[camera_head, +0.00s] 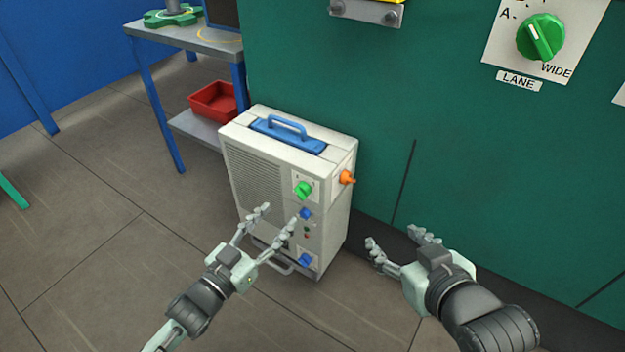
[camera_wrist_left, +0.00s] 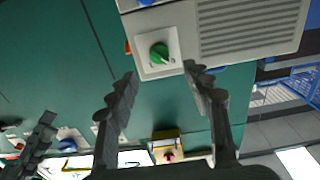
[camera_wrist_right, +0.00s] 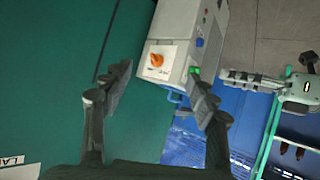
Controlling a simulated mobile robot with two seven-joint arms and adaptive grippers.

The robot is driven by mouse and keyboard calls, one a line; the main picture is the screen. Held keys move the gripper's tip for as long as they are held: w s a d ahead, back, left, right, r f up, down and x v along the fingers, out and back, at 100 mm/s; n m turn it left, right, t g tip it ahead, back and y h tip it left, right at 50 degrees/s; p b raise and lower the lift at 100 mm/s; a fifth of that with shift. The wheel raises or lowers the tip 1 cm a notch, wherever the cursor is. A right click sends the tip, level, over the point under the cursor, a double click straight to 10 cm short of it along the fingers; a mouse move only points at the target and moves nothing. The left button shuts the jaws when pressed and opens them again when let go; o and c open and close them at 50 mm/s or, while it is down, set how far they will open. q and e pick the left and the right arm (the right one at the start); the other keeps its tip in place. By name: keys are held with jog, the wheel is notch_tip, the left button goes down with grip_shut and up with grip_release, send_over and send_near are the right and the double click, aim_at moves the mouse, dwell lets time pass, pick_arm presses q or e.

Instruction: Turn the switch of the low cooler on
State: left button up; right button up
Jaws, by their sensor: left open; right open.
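The low cooler (camera_head: 262,185) is a cream box with a blue top handle, standing on the floor against the green wall. Its front has a green knob (camera_head: 303,190) on a white plate, a blue knob (camera_head: 305,213) below it, and another blue knob (camera_head: 305,259) near the bottom. An orange knob (camera_head: 346,177) is on its right side. My left gripper (camera_head: 279,217) is open and empty in front of the cooler; the green knob (camera_wrist_left: 159,54) shows between its fingers in the left wrist view. My right gripper (camera_head: 396,238) is open and empty, right of the cooler; its wrist view shows the orange knob (camera_wrist_right: 156,60).
A green panel knob marked LANE (camera_head: 540,37) is on the green wall at upper right. A blue-legged table (camera_head: 205,42) with a red bin (camera_head: 213,101) on its lower shelf stands behind left. The floor at left is clear.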

aim_at(298, 195)
pick_arm(q)
jog(key=x, duration=0.7)
jog(key=shift+d+b, duration=0.1)
jog(key=shift+b, duration=0.3)
jog(key=shift+w+d, duration=0.35)
jog(key=shift+w, duration=0.15)
pick_arm(e)
jog(key=shift+t+y, duration=0.5)
jog(key=shift+t, duration=0.4)
jog(key=shift+w+a+r, duration=0.3)
jog(key=shift+a+r, duration=0.1)
jog(key=shift+r, duration=0.2)
jog(key=shift+w+a+r, duration=0.35)
jog(key=shift+r, duration=0.2)
jog(key=shift+w+a+r, duration=0.3)
jog(key=shift+a+r, duration=0.1)
jog(key=shift+r, duration=0.2)
pick_arm(q)
jog(key=c, duration=1.1)
